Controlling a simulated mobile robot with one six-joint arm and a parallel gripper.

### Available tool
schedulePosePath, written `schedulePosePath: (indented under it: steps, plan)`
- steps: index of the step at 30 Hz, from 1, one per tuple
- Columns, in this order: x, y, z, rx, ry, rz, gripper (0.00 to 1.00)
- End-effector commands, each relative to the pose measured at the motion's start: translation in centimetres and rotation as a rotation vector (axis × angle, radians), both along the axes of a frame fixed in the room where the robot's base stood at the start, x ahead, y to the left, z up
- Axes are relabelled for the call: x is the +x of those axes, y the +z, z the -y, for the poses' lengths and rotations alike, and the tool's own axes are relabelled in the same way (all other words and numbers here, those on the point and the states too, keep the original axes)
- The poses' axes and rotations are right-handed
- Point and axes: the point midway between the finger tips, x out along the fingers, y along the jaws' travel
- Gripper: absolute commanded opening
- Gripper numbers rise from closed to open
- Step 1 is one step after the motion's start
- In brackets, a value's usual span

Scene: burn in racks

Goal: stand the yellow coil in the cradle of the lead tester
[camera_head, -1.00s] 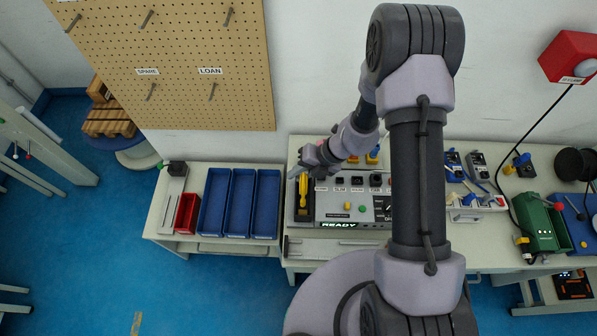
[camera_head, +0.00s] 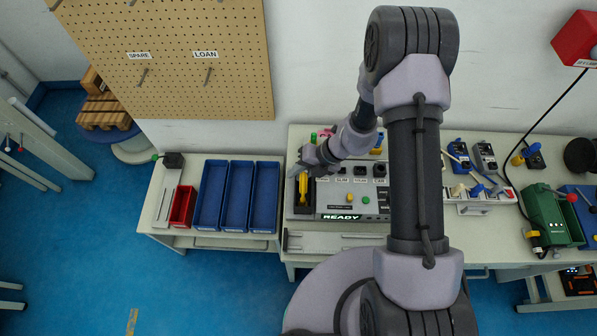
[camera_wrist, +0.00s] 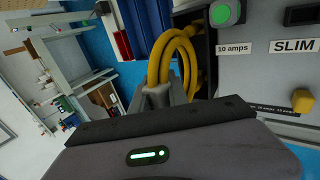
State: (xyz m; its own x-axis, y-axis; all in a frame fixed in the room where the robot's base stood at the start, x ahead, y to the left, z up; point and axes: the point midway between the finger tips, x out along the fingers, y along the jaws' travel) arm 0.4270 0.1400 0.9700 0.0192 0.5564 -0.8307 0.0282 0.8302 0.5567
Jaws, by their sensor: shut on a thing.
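The yellow coil (camera_wrist: 178,52) is a looped yellow lead, held upright at the tips of my gripper (camera_wrist: 170,95) in the wrist view. In the head view the yellow coil (camera_head: 304,186) shows just below my gripper (camera_head: 312,165), at the left end of the lead tester (camera_head: 350,207). The tester is a grey box with a lit READY sign. The coil is in or right over the dark cradle (camera_head: 301,210) at that end. I cannot tell whether it rests on the cradle floor. My gripper is shut on the coil.
Blue bins (camera_head: 238,195) and a red bin (camera_head: 182,206) stand on the bench to the left. A green machine (camera_head: 553,216) and a white tray with tools (camera_head: 482,197) are to the right. A pegboard (camera_head: 165,55) hangs on the wall behind.

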Motion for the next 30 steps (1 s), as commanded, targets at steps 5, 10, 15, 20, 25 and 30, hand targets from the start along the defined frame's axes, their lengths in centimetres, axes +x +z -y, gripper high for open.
schedulePosePath:
  steps: [5, 10, 15, 20, 25, 30]
  plan:
    - [0.0, -0.6, 0.0, 0.000, 0.000, 0.000, 0.00]
    - [0.0, -0.7, 0.0, 0.000, 0.000, 0.000, 0.00]
    - [0.0, -0.7, 0.0, 0.000, 0.000, 0.000, 0.30]
    - [0.0, -0.7, 0.0, 0.000, 0.000, 0.000, 0.46]
    - [0.0, -0.7, 0.0, 0.000, 0.000, 0.000, 0.46]
    - [0.0, 0.6, 0.8, 0.001, -0.002, 0.001, 0.46]
